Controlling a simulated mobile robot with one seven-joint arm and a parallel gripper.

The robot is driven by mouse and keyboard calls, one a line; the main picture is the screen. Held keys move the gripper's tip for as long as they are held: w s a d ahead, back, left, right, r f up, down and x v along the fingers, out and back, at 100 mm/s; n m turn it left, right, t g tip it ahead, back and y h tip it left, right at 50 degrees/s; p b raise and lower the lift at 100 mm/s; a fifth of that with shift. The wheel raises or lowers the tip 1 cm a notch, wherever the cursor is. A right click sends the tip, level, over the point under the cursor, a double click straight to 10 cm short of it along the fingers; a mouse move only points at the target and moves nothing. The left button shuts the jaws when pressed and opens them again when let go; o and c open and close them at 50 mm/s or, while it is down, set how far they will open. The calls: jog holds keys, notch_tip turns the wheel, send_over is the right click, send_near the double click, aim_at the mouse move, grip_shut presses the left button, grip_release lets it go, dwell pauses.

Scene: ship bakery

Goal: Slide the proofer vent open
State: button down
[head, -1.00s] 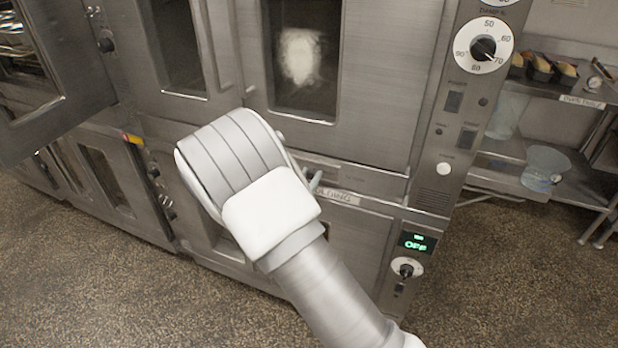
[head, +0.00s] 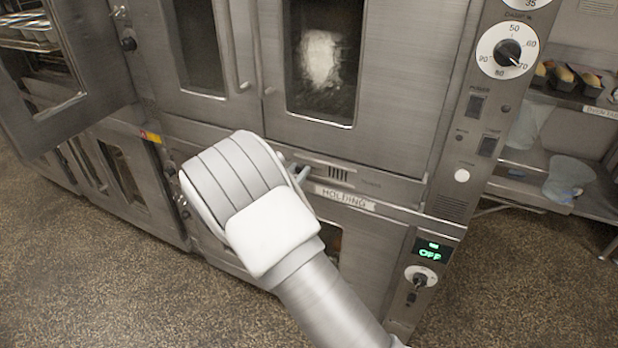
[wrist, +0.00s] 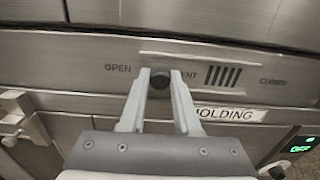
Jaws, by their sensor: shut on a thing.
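The proofer vent (wrist: 190,68) is a slim strip across the steel front, with OPEN printed at left and CLOSED at right. Its small dark knob (wrist: 159,81) sits between my gripper's (wrist: 160,78) two pale fingertips, and the gripper is shut on it. The knob is nearer the OPEN word than the CLOSED word. Dark vertical slots (wrist: 223,76) show just right of the fingers, which partly cover the word VENT. In the head view the slots (head: 338,174) show below the proofer door, while my arm hides the knob and most of the gripper.
A HOLDING label (head: 345,200) is just below the vent. The lower unit has a green OFF display (head: 430,253) and a dial (head: 420,277). An oven door (head: 60,80) stands open at far left. Shelves (head: 560,150) are at right. The floor in front is clear.

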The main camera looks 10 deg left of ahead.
jog(key=shift+a, duration=0.25)
jog(key=c, duration=0.6)
grip_release()
jog(key=v, duration=1.7)
jog(key=shift+s+p, duration=0.15)
jog(key=shift+p, duration=0.2)
